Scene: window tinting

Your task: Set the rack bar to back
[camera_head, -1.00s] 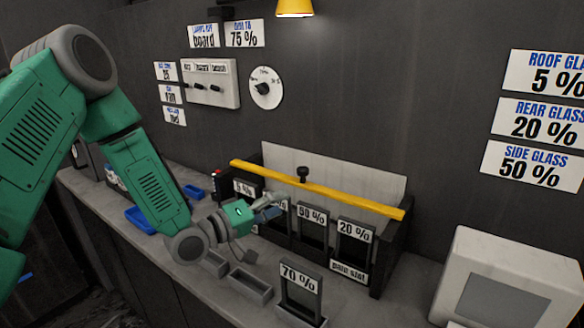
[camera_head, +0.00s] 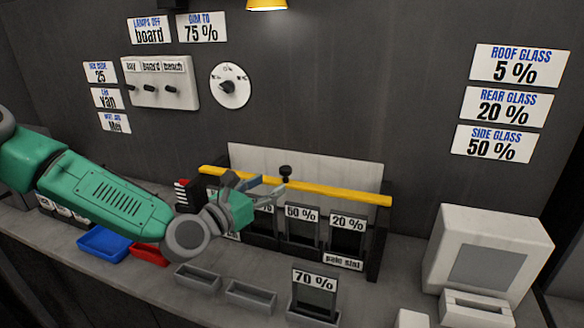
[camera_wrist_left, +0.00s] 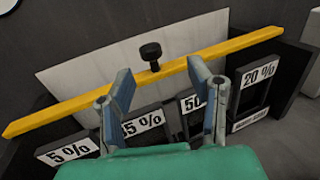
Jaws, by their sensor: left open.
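The rack bar (camera_head: 331,192) is a long yellow bar across the top of the dark rack (camera_head: 375,248), in front of a pale back panel (camera_head: 345,172). A black knob (camera_head: 285,171) stands up from its middle. In the left wrist view the bar (camera_wrist_left: 245,42) crosses the picture, with the knob (camera_wrist_left: 151,53) just beyond and between the fingertips. My left gripper (camera_head: 262,184) is open, its fingers pointing at the knob from the left; it also shows in the left wrist view (camera_wrist_left: 160,80). No contact with the knob is visible. My right gripper is not in view.
Tint samples labelled 50 % (camera_head: 302,230) and 20 % (camera_head: 347,235) stand in the rack. A 70 % sample (camera_head: 314,292) stands in front. Empty grey trays (camera_head: 250,294), a blue tray (camera_head: 103,243) and a white box (camera_head: 490,250) share the bench. Switches (camera_head: 158,82) are on the wall.

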